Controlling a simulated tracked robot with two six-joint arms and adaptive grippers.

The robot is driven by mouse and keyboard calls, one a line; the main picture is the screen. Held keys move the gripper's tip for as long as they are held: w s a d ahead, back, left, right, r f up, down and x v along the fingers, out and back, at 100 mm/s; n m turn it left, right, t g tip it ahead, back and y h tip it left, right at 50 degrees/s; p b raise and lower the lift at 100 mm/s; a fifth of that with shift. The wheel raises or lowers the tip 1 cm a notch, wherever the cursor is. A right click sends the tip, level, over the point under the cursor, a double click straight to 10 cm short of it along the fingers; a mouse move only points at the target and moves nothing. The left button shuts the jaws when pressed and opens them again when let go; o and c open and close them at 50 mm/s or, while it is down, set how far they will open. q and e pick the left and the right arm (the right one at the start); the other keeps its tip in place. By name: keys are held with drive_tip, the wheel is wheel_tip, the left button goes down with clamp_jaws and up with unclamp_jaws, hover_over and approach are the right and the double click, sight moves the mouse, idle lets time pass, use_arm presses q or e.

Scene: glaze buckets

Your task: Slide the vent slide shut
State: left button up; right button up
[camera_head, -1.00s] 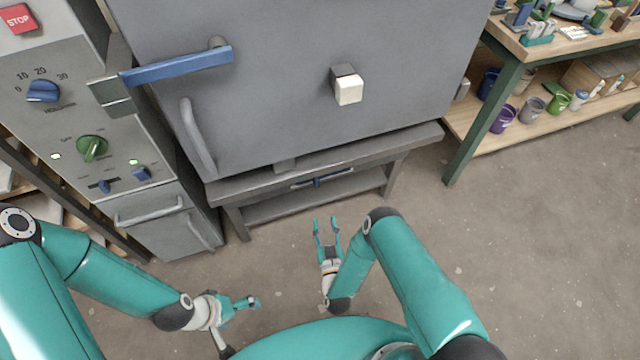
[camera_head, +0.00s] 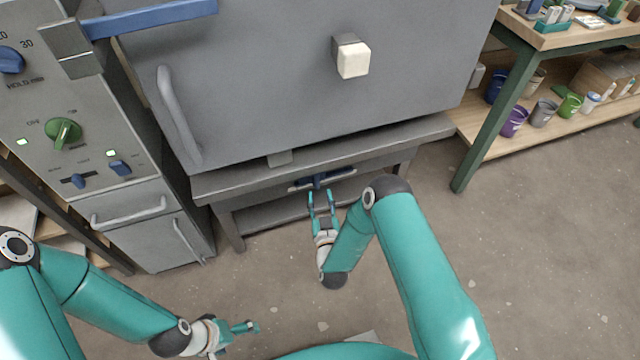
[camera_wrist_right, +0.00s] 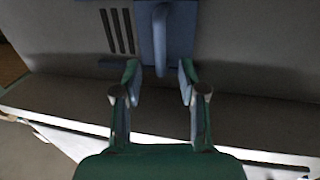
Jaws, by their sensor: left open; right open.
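The vent slide is a blue plate with an upright handle (camera_head: 318,181) on the front of the stand under the grey kiln. In the right wrist view the vent slide (camera_wrist_right: 172,48) is at top centre, its handle between the finger lines and just beyond the tips. Several dark vent slits (camera_wrist_right: 117,31) show uncovered left of the plate. My right gripper (camera_head: 322,197) is open and empty, just in front of the handle; it also shows in the right wrist view (camera_wrist_right: 158,78). My left gripper (camera_head: 248,328) is open and empty, low at left, away from the vent slide.
The kiln (camera_head: 270,80) overhangs the stand (camera_head: 370,147), with a pale block (camera_head: 353,60) on its door. A control cabinet (camera_head: 100,195) stands at left. A shelf table (camera_head: 485,140) with several buckets stands at right. The floor between is clear.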

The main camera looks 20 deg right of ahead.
sight(317, 182)
drive_tip(key=w, duration=0.4)
drive_tip(key=w+d+b, duration=0.1)
drive_tip(key=w, duration=0.2)
clamp_jaws()
idle(0.3)
